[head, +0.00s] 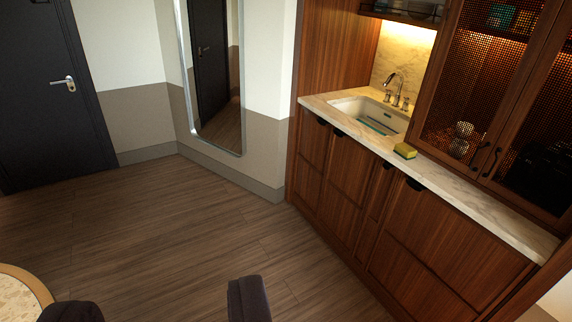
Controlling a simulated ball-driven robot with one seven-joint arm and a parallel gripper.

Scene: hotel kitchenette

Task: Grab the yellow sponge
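The yellow sponge (405,151) lies on the pale marble counter (470,186), close to its front edge, just right of the sink. It has a yellow body with a darker green layer. Nothing touches it from above. My gripper is not visible in the head view, and the sponge is some distance away across the room.
The sink (368,115) with a metal faucet (392,88) is set in the counter. Wooden cabinets stand below; a mesh-door cabinet (478,95) stands behind. Dark chair-like shapes (248,299) and a round table edge (25,284) are near the bottom. Open wood floor (170,225) lies between.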

